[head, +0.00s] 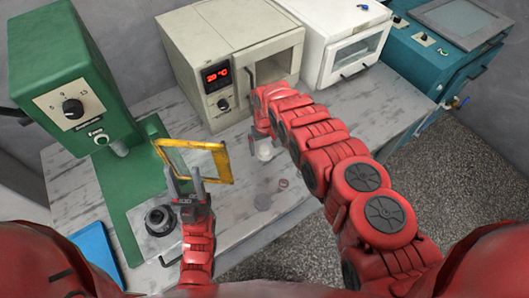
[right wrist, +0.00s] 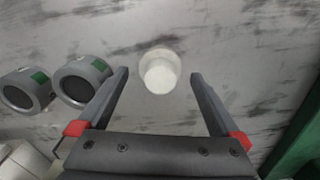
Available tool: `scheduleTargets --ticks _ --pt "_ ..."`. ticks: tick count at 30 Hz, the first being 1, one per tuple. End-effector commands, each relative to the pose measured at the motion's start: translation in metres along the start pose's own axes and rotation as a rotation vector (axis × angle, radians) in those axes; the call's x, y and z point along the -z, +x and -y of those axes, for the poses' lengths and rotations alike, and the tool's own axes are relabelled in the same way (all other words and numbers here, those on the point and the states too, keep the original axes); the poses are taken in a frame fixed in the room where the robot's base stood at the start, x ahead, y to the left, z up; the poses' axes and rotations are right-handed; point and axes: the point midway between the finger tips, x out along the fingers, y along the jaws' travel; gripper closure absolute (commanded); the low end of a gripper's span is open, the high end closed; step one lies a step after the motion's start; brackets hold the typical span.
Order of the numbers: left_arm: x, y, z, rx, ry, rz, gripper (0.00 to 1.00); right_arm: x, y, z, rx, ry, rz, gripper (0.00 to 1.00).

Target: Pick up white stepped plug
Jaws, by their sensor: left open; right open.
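The white stepped plug (head: 265,152) stands on the grey worktop in front of the beige oven. In the right wrist view, the white plug (right wrist: 160,71) lies near the middle, in line with the gap between my right gripper's fingers. My right gripper (right wrist: 160,78) is open and empty, with one finger on each side of the plug's line. I cannot tell how far its tips are above the plug. In the head view, the red right arm partly hides this gripper. My left gripper (head: 184,174) is open, fingers up, in front of a yellow-framed clear panel.
Two grey cylinders with green marks (right wrist: 80,82) stand left of the plug in the right wrist view. A green press (head: 75,95) with a black ring part (head: 159,219) is at left. The beige oven (head: 225,60) and white oven (head: 335,45) line the back.

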Motion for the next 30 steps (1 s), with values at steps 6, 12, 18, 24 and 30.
scheduleTargets --ticks 6,12,18,24,30 --pt "-0.0032 -0.0186 -0.0009 0.0 0.0 0.001 0.5 0.0002 0.0215 0.0005 0.0 0.0 0.001 0.0" --pt "-0.003 -0.0172 -0.0008 0.0 0.0 0.001 0.5 0.0003 0.0197 0.0004 0.0 0.0 0.001 0.13" --pt "-0.003 -0.0172 -0.0009 0.0 0.0 0.001 0.5 0.0003 0.0198 0.0003 0.0 0.0 0.001 0.49" --pt "-0.003 -0.0172 -0.0009 0.0 0.0 0.001 0.5 0.0002 0.0199 0.0004 0.001 0.001 0.001 0.84" --pt "-0.003 -0.0173 -0.0009 0.0 0.0 0.001 0.5 0.0002 0.0199 0.0003 0.001 0.001 0.001 0.84"
